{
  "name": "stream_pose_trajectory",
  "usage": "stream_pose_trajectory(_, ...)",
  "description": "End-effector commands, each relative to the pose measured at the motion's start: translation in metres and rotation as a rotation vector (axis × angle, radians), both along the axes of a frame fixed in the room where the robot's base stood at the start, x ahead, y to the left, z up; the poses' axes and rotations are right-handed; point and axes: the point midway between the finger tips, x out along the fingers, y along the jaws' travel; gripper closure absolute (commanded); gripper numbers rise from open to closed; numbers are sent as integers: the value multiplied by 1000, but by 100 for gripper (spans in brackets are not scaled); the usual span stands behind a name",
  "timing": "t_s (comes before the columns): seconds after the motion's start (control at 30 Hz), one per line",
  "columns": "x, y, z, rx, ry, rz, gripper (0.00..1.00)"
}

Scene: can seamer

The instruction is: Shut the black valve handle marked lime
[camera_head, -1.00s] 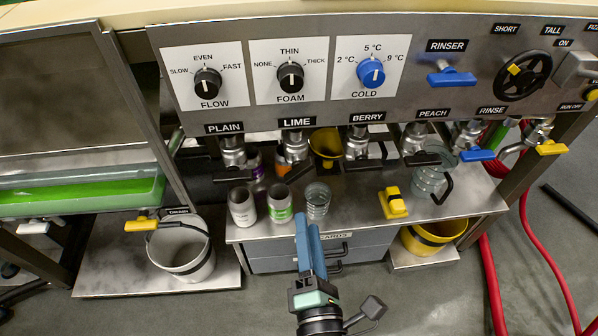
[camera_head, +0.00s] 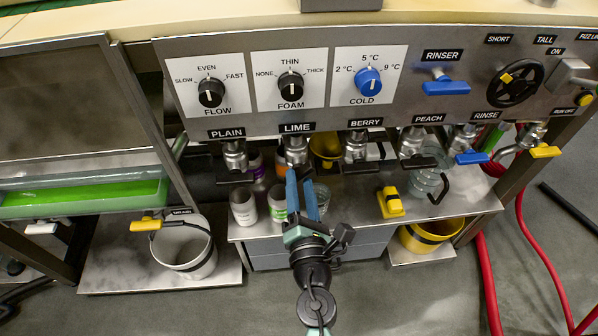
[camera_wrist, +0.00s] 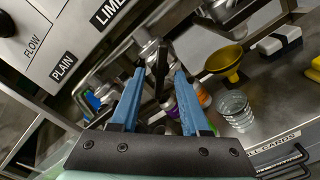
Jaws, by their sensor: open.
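The LIME label (camera_head: 297,128) is on the steel panel, above a metal tap (camera_head: 296,152). In the wrist view, the black lime valve handle (camera_wrist: 161,75) hangs below its tap (camera_wrist: 148,48) and lies between my two blue fingers. My gripper (camera_head: 300,172) is open, with one finger on each side of the handle. I cannot tell whether either finger touches it. In the head view my fingers hide most of the handle.
The plain (camera_head: 235,178) and berry (camera_head: 368,166) black handles are on either side. Below stand a white can (camera_head: 243,208), a green-labelled can (camera_head: 277,208) and a clear glass (camera_head: 321,198). A yellow block (camera_head: 390,204) sits to the right on the shelf.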

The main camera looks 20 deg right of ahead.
Motion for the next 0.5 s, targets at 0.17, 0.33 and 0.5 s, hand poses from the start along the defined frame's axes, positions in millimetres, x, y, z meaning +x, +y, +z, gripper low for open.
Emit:
stream_pose_trajectory(0.17,18,-5,0,0,-1,0,54)
stream_pose_trajectory(0.33,24,-7,0,0,0,0,54)
stream_pose_trajectory(0.5,24,-7,0,0,0,0,54)
